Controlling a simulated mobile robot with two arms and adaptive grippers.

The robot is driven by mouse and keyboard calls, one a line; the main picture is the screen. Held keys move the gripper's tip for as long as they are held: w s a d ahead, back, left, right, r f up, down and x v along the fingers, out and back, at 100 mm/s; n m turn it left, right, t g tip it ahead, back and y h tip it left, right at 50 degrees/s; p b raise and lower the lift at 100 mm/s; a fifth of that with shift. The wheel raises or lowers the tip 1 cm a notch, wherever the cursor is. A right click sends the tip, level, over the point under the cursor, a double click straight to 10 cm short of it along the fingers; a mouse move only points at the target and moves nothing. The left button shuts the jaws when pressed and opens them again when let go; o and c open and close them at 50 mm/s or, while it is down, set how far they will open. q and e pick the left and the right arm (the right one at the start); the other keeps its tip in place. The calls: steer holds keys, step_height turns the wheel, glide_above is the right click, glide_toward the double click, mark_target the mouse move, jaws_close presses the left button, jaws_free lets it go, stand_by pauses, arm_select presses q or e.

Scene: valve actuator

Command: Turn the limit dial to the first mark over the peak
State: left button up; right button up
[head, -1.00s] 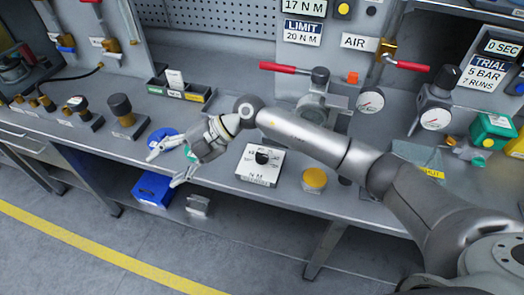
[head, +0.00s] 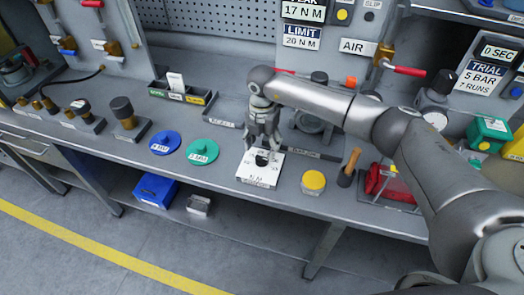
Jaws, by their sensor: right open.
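The limit dial is a black knob (head: 262,158) on a white, marked box (head: 258,178) near the bench's front edge. The box front carries "N M" lettering; the scale marks and the knob's pointer are too small to read. My right gripper (head: 263,143) points down just above and behind the knob, with its fingers apart and nothing seen between them. I cannot tell whether a fingertip touches the knob. A sign (head: 303,13) reads 17 N M, its top line partly cut off. The limit sign (head: 301,37) reads 20 N M. My left gripper is out of view.
A blue disc (head: 164,142) and a green disc (head: 202,151) lie left of the box. A yellow round pad (head: 314,182), a wooden-handled tool (head: 349,167) and a red item (head: 385,183) stand to its right. My right arm spans the bench's right side.

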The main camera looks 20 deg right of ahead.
mark_target(262, 157)
steer(key=shift+f+p, duration=0.5)
steer(key=shift+f, duration=1.9)
steer(key=c, duration=1)
